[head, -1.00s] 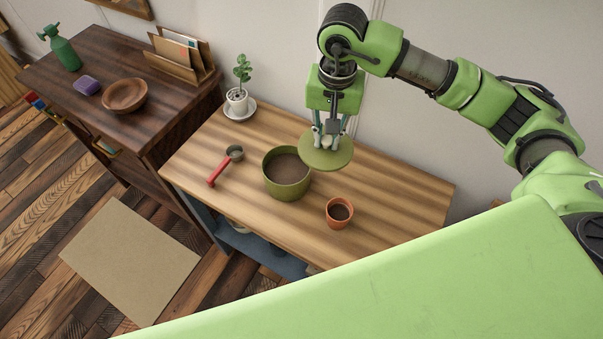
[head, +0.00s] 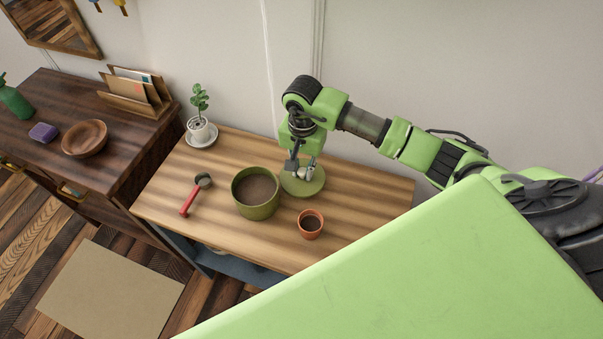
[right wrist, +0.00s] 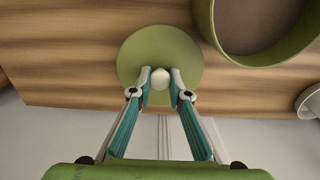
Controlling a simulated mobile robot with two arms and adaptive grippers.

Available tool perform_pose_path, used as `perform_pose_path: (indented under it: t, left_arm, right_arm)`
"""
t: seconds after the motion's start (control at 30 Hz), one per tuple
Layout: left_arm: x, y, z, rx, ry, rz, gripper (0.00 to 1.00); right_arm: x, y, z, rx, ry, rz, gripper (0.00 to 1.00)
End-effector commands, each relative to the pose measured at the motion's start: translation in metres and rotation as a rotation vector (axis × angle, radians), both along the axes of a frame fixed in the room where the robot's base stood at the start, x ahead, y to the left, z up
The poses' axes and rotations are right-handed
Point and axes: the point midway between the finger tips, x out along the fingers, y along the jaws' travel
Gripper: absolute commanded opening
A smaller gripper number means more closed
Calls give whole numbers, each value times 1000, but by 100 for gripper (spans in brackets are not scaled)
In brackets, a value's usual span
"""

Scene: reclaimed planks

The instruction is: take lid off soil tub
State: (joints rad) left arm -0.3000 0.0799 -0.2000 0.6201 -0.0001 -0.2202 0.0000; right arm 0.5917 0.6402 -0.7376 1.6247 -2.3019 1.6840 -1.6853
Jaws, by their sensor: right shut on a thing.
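The round olive-green lid (head: 316,187) is off the soil tub (head: 257,205), at or very near the bench top just right of it. In the right wrist view the lid (right wrist: 160,40) is beside the tub (right wrist: 213,38), with a gap between them. The tub stands open, with brown soil (head: 257,188) inside. My right gripper (head: 301,172) is above the lid, its fingers closed on the pale knob (right wrist: 160,78) at the lid's middle. My left gripper is not in view.
A terracotta pot (head: 311,226) stands in front of the lid. A red-handled scoop (head: 189,202) lies left of the tub. A potted plant (head: 199,128) on a saucer stands at the back left. The bench top (head: 370,205) is clear to the right.

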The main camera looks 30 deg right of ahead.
Motion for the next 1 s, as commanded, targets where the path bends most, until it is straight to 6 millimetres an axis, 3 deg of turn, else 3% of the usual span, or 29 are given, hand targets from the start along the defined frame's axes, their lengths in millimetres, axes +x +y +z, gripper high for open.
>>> perform_pose_path:
  t: [0.2, 0.57, 0.6, 0.63, 1.0]
  left_arm:
    - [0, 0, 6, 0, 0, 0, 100]
    - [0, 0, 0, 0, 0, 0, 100]
    - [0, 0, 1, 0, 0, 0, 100]
    - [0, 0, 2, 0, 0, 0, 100]
    - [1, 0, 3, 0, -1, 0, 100]
  right_arm:
    - [-1, 0, -27, 1, 2, 0, 0]
    - [0, 0, -33, -1, 1, 1, 0]
    - [-1, 0, -31, 0, 1, 1, 25]
    - [-1, 0, -31, 0, 1, 1, 33]
    - [-1, 0, -29, 0, 1, 1, 34]
